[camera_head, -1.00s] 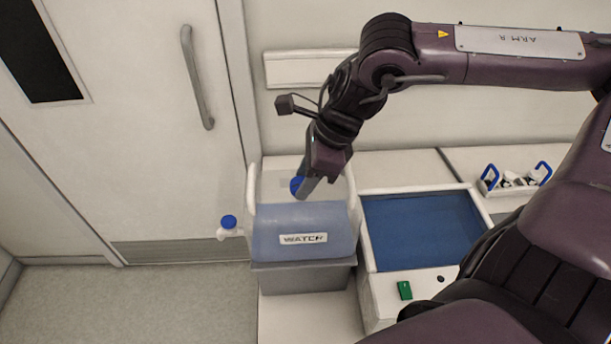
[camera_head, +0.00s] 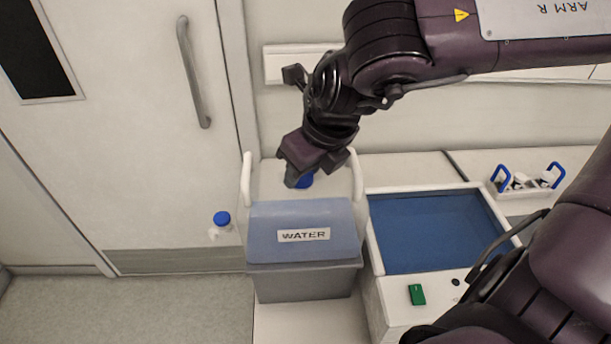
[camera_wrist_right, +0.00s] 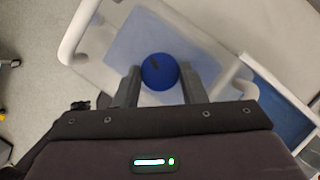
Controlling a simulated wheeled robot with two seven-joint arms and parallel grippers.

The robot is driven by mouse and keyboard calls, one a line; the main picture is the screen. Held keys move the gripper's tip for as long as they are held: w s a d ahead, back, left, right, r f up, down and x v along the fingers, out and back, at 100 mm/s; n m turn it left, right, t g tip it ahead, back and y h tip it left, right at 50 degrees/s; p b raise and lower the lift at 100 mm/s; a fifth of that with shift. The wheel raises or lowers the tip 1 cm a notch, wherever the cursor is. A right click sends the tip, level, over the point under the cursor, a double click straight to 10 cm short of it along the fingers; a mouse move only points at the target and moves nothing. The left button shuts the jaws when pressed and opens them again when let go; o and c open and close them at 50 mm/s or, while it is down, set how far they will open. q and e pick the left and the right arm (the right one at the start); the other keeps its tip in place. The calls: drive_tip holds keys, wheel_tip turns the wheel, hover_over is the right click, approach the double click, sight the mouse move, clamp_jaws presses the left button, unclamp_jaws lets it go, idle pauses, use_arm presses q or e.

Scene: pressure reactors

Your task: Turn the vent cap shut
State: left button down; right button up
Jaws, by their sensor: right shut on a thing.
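The blue vent cap (camera_head: 305,181) is on top of a translucent tank (camera_head: 262,222) labelled WATER. My right gripper (camera_head: 312,173) reaches down over it from above and is shut on it. In the right wrist view, the round blue cap (camera_wrist_right: 159,71), with a dark mark on its top, lies between the two fingers of my right gripper (camera_wrist_right: 160,86). The head view shows only part of the cap, as the gripper covers the rest. My left gripper is not in view.
A blue-capped spout (camera_head: 221,220) sticks out at the tank's left. The tank has white handles and stands on a grey base (camera_head: 305,283). A blue-floored white basin (camera_head: 430,230) is close on the right, with a green switch (camera_head: 417,294). A rack with blue handles (camera_head: 525,182) stands farther right.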

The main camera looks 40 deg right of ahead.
drive_tip(key=m+h+b, duration=0.1)
drive_tip(key=m+b, duration=0.1)
drive_tip(key=m, duration=0.1)
drive_tip(key=m+h+b, duration=0.1)
drive_tip(key=m+b, duration=0.1)
drive_tip(key=shift+w+a+f+m, duration=0.1)
drive_tip(key=shift+a+f+m, duration=0.1)
drive_tip(key=shift+m, duration=0.2)
drive_tip(key=m+h+b, duration=0.1)
drive_tip(key=m, duration=0.1)
drive_tip(key=shift+a+m+g+b, duration=0.15)
drive_tip(key=shift+m+g+b, duration=0.15)
drive_tip(key=shift+g+b, duration=0.1)
drive_tip(key=shift+r+m+g+h, duration=0.2)
drive_tip(key=shift+m+g+h, duration=0.2)
drive_tip(key=shift+m, duration=0.8)
drive_tip(key=shift+w+a+m+g+h, duration=0.15)
drive_tip(key=shift+m+g+h, duration=0.15)
drive_tip(key=shift+m, duration=0.9)
drive_tip(key=o, duration=1)
drive_tip(key=p+v, duration=0.7)
drive_tip(key=p, duration=0.4)
drive_tip(key=shift+r, duration=0.35)
